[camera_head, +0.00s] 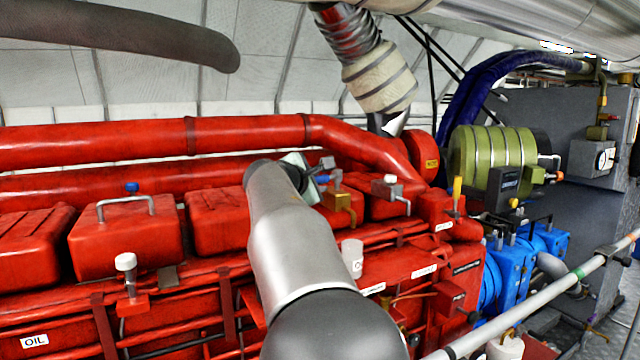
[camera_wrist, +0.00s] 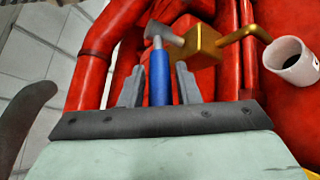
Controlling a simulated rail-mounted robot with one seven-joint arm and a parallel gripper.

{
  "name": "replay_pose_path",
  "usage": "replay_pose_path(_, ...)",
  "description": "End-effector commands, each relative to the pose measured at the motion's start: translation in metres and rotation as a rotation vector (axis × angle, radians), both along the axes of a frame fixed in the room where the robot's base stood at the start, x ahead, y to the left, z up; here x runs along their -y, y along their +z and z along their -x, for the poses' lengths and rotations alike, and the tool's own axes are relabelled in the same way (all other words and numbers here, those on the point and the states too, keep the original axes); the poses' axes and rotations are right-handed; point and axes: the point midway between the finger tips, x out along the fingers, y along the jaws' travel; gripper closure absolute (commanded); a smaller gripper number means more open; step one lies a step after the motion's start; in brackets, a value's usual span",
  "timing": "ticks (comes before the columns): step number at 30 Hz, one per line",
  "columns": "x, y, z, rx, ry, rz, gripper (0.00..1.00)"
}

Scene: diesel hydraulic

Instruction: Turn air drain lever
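The lever with a blue grip (camera_wrist: 160,76) and grey metal end (camera_wrist: 165,36) stands beside a brass block (camera_wrist: 196,44) with a bent brass pipe. I take it for the air drain lever. My gripper (camera_wrist: 160,84) has its two grey fingers on either side of the blue grip, with narrow gaps showing, so it looks open around the lever. In the head view, my gripper's pale body (camera_head: 297,162) is behind my arm, and its fingers are mostly hidden. The blue grip (camera_head: 322,179) and brass block (camera_head: 338,201) show just right of it.
The red engine (camera_head: 420,290) fills the lower area, with red pipes (camera_head: 250,132) behind. A white cup-like part (camera_wrist: 292,62) is right of the brass block. A yellow-handled lever (camera_head: 457,190) stands farther right. A railing (camera_head: 540,300) crosses the lower right.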

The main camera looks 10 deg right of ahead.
Motion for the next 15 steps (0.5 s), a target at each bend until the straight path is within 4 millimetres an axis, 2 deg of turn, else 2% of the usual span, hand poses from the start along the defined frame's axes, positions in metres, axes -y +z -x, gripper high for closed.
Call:
replay_pose_path(10, -0.001, 0.0, 0.001, 0.001, 0.0, -0.001, 0.59)
replay_pose_path(15, -0.012, 0.002, 0.014, 0.001, 0.003, -0.004, 0.59)
